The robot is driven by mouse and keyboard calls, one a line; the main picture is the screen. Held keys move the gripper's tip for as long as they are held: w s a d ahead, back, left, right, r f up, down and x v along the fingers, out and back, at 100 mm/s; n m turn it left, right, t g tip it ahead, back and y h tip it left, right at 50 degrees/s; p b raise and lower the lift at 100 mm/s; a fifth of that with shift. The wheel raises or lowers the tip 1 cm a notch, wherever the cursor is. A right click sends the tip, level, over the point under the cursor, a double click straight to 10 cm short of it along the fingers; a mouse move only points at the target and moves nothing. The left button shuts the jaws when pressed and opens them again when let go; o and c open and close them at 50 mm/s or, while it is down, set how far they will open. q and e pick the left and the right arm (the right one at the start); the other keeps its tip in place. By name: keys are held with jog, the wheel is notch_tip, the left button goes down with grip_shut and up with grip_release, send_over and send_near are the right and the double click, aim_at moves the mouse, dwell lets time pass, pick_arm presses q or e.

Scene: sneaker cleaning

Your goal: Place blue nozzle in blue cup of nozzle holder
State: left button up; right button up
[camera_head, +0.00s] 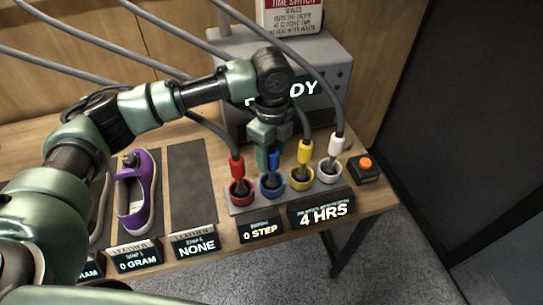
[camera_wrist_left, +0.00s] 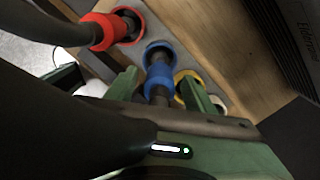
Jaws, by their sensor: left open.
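The blue nozzle (camera_head: 274,160) stands over the blue cup (camera_head: 271,190) of the grey nozzle holder, with its dark tip down in the cup. The left wrist view also shows the nozzle's blue collar (camera_wrist_left: 158,77) and the blue cup's rim (camera_wrist_left: 149,47). My left gripper (camera_head: 269,153) is above the blue cup, pointing down. Its green fingers (camera_wrist_left: 160,92) are open, one on each side of the nozzle, with gaps visible beside it. The gripper partly hides the nozzle in the head view. My right gripper is not in view.
The red nozzle (camera_head: 237,167) is left of the blue one. The yellow nozzle (camera_head: 305,151) and white nozzle (camera_head: 336,145) are to the right, all in their cups. A grey machine (camera_head: 337,75) stands behind. An orange button (camera_head: 366,163) and purple sneaker (camera_head: 136,195) flank the holder.

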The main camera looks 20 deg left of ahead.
pick_arm(q)
notch_tip(320, 180, up, 10)
jog(key=shift+f+b, duration=0.1)
jog(key=shift+b, duration=0.75)
jog(key=shift+r, duration=0.7)
